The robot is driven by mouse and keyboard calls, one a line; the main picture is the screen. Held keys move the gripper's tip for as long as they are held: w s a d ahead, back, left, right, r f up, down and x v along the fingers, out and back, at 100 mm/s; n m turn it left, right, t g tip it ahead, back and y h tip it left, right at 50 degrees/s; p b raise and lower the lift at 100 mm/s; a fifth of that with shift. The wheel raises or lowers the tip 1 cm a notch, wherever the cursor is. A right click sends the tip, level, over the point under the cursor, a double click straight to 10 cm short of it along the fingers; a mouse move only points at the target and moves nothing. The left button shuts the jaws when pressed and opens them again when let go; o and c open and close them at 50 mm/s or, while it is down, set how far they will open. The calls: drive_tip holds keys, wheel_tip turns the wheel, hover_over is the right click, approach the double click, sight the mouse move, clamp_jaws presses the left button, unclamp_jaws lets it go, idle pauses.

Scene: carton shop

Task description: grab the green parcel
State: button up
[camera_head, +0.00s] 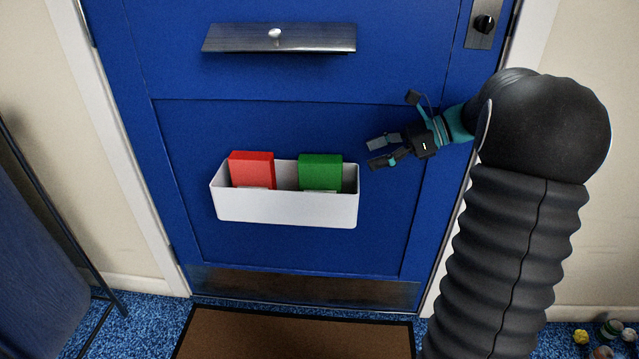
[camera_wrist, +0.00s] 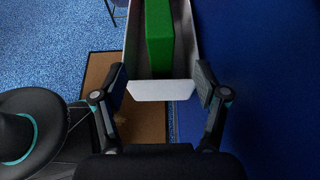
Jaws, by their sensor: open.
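The green parcel (camera_head: 320,172) stands upright in the right part of a white bin (camera_head: 290,211) fixed to the blue door. Its lower part is hidden by the bin's front wall. In the wrist view the green parcel (camera_wrist: 159,38) lies ahead, between the bin's side walls, beyond the bin's near end wall (camera_wrist: 162,90). My gripper (camera_head: 374,153) is open and empty, just right of the bin and near its top edge. In the wrist view its fingers (camera_wrist: 162,88) spread to either side of the bin's end, apart from the parcel.
A red parcel (camera_head: 252,169) stands in the bin's left part. A metal letter plate (camera_head: 280,38) and a door handle (camera_head: 484,24) sit higher on the door. A brown mat (camera_head: 290,335) lies below on blue carpet. Small items (camera_head: 582,337) lie at the lower right.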

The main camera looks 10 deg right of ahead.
approach(320, 172)
drive_tip(key=w+a+f, duration=0.3)
drive_tip(key=shift+w+a+f, duration=0.2)
drive_tip(key=shift+a+f, duration=0.05)
drive_tip(key=shift+f, duration=0.1)
drive_tip(key=shift+b+x, duration=0.3)
drive_tip(key=shift+x, duration=2.3)
drive_tip(key=shift+s+r, duration=0.15)
clamp_jaws()
